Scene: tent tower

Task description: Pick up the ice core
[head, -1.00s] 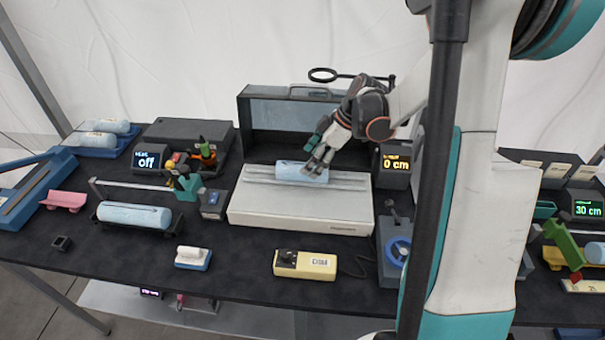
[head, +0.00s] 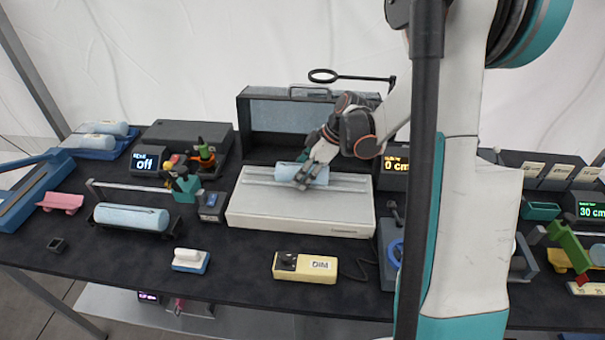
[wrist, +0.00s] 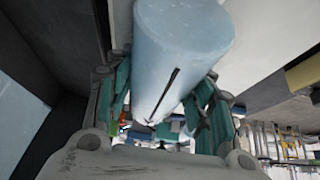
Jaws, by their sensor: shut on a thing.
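A pale blue ice core (head: 289,173) lies along the rail on top of the white device (head: 300,216) in the middle of the table. My gripper (head: 308,175) is over its right part, with its fingers down around it. In the wrist view the ice core (wrist: 178,55) fills the upper middle, with a dark line along its side. The teal-lined fingers of my gripper (wrist: 160,105) stand on both sides of it, closed on it. I cannot tell for sure whether the core touches the rail.
An open dark case (head: 290,120) stands behind the white device. Another ice core (head: 130,217) lies in a dark cradle at left. A yellow box (head: 304,267) and a white-and-blue block (head: 191,260) lie in front. A black ring (head: 323,76) on an arm stands above the case.

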